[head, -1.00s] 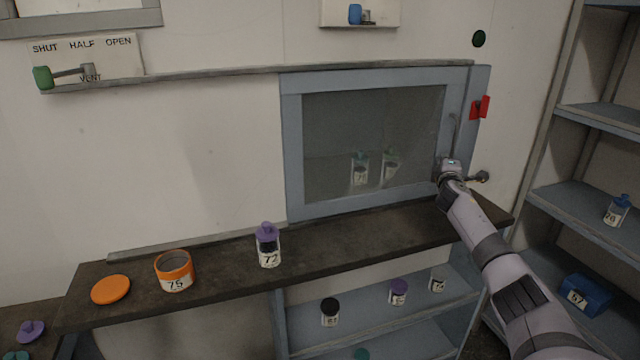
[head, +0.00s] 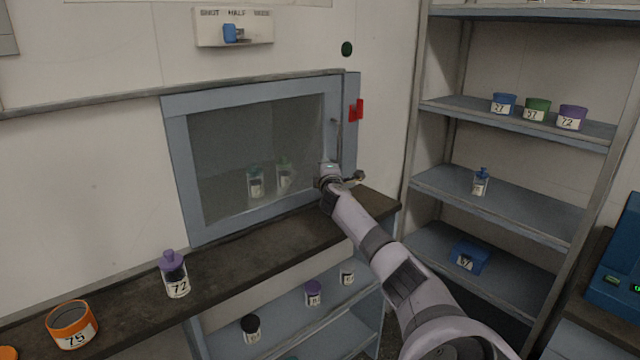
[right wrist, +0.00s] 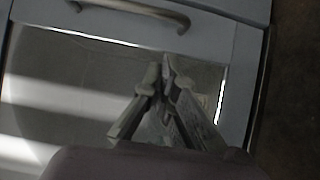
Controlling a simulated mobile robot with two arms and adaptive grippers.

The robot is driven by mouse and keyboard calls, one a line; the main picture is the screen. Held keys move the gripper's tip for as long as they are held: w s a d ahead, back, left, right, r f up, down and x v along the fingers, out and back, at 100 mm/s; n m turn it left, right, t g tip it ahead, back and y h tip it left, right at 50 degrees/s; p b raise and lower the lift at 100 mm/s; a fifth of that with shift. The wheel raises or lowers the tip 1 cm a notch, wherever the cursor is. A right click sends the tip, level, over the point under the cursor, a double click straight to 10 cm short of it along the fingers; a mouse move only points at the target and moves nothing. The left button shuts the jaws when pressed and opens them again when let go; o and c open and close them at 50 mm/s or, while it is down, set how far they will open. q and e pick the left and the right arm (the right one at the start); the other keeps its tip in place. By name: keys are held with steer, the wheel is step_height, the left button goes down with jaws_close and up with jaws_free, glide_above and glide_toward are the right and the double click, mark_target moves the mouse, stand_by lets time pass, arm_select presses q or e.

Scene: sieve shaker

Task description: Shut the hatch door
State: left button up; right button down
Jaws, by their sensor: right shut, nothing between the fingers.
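The hatch door (head: 178,160) is a blue-grey frame with a dark glass pane, set in the white wall. Its right side lies close to the post that bears a red latch (head: 356,110); I cannot tell whether a gap is left. A vertical bar handle (head: 334,130) is on the door's right side and also shows at the top of the right wrist view (right wrist: 140,10). My right gripper (head: 328,172) is at the door's lower right, below the handle. In the right wrist view its fingers (right wrist: 165,75) are together and empty, apart from the handle. My left gripper is out of view.
A dark ledge (head: 240,252) runs below the door, with a purple-capped jar (head: 174,275) and an orange tub (head: 72,325) to the left. Two jars show behind the glass. A metal shelf unit (head: 515,125) stands on the right. A lever panel (head: 233,27) is above.

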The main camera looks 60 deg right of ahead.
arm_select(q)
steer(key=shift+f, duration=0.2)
arm_select(e)
steer(key=v, duration=0.9)
steer(key=shift+s+a, duration=0.15)
steer(key=shift+s, duration=0.2)
steer(key=shift+f, duration=0.1)
